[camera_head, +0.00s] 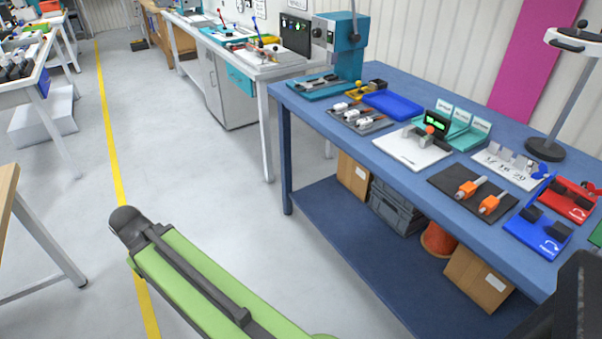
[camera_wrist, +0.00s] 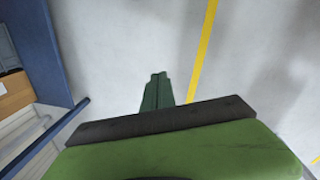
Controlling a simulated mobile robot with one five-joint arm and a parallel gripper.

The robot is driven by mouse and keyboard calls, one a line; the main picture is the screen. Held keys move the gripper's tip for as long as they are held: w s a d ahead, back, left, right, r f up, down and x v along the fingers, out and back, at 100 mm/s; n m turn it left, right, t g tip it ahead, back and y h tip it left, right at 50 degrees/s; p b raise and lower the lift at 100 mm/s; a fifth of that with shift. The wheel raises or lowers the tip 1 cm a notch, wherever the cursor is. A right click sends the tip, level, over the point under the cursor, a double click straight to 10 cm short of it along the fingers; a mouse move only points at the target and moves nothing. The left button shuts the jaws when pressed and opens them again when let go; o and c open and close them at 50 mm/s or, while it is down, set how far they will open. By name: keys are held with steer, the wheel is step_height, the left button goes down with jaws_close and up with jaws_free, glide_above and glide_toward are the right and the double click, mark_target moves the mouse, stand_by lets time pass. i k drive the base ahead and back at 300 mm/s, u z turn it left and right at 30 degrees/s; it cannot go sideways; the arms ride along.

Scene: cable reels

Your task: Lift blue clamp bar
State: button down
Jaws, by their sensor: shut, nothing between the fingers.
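My gripper (camera_wrist: 158,78) shows in the wrist view with its two dark green fingers together. It is shut and empty, above bare grey floor near a yellow line. In the head view, a blue fixture (camera_head: 548,245) with dark blocks and a white curved arrow lies on the right part of the blue workbench (camera_head: 345,145). A similar red fixture (camera_head: 578,209) lies behind it. I cannot tell which part is the blue clamp bar. No fixture shows in the wrist view. My gripper is well apart from the workbench's top.
The bench also holds a black mat with orange tools (camera_head: 449,193), a white board (camera_head: 402,155), a blue tray (camera_head: 393,106) and a teal machine (camera_head: 347,60). Boxes (camera_head: 478,278) stand on its lower shelf. A table (camera_head: 8,190) is at left. The floor between is clear.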

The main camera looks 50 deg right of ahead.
mark_target(551, 179)
steer(key=z, duration=0.3)
steer(key=k, duration=1.15)
steer(key=z, duration=0.6)
steer(key=i, duration=0.5)
steer(key=z, duration=0.4)
steer(key=k, duration=0.7)
steer(key=u, duration=0.2)
steer(key=i, duration=0.7)
steer(key=z, duration=0.15)
